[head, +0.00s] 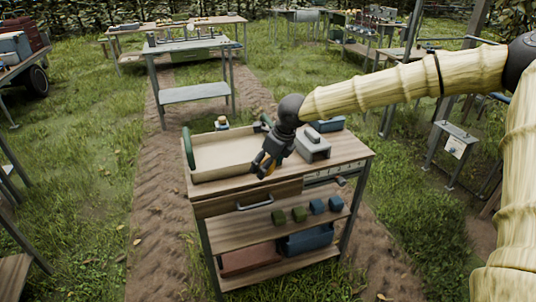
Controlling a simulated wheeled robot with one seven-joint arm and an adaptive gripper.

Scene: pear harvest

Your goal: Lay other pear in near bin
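No pear can be made out for certain in the head view. A shallow beige tray (228,170) with green end pieces sits on the left of the wooden workbench top; its visible floor looks bare. I cannot tell whether this tray is the near bin. A reddish bin (250,259) and a blue bin (306,240) sit on the bench's bottom shelf. My gripper (262,170) points down at the tray's right end, hiding part of it. A small orange-yellow patch shows by its fingertips; I cannot tell what it is, nor whether the fingers are open.
A grey box-like item (313,147) stands close right of my gripper, with a blue item (328,125) behind it. A small jar-like item (222,122) is behind the tray. Small green and blue blocks line the middle shelf. Another bench (193,94) stands farther back.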

